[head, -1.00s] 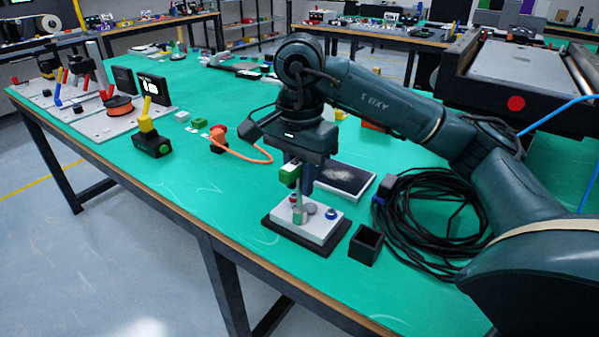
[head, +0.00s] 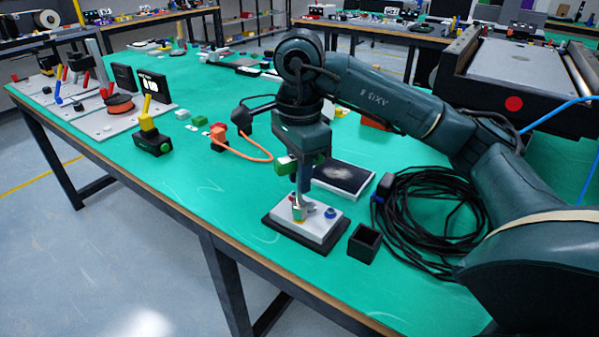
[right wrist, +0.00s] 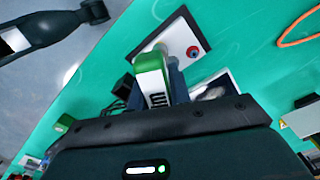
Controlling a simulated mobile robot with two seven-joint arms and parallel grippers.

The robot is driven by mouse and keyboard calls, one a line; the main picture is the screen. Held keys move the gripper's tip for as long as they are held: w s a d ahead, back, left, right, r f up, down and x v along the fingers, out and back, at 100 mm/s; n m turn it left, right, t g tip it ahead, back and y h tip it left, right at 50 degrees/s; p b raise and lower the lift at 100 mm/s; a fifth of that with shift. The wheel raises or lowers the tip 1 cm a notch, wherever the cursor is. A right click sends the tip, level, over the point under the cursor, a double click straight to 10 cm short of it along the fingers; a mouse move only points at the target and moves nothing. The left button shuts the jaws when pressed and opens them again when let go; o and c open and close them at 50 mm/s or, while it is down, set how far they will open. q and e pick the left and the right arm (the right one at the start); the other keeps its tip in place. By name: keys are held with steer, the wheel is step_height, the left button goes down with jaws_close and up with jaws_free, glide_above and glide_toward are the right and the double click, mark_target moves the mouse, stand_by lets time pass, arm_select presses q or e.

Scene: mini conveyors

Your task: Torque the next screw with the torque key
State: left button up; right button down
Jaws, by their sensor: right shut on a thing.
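My right gripper (head: 302,180) points down and is shut on the green torque key (head: 285,166), whose green body also shows in the right wrist view (right wrist: 150,82). The key's metal shaft (head: 299,207) hangs down over the light grey plate (head: 310,232) on its dark base. Its tip is at the plate's left-middle part; whether it sits in a screw I cannot tell. A blue screw (head: 330,213) stands to the right of the tip, apart from it. My left gripper does not show.
A small open black box (head: 364,243) stands right of the plate, by a coil of black cable (head: 430,215). A dark framed panel (head: 343,178) lies behind the plate. An orange cable (head: 250,153) lies to the left. The green tabletop in front is clear.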

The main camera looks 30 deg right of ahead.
steer(key=shift+n+b, duration=0.45)
steer(key=shift+n, duration=0.55)
steer(key=n, duration=0.3)
steer(key=shift+b, duration=0.3)
steer(key=n, duration=0.3)
steer(key=shift+r, duration=0.1)
steer(key=n, duration=0.4)
steer(key=shift+b, duration=0.4)
steer(key=n, duration=1.1)
steer(key=shift+b, duration=0.35)
steer(key=shift+f+b, duration=0.55)
steer(key=shift+f, duration=0.1)
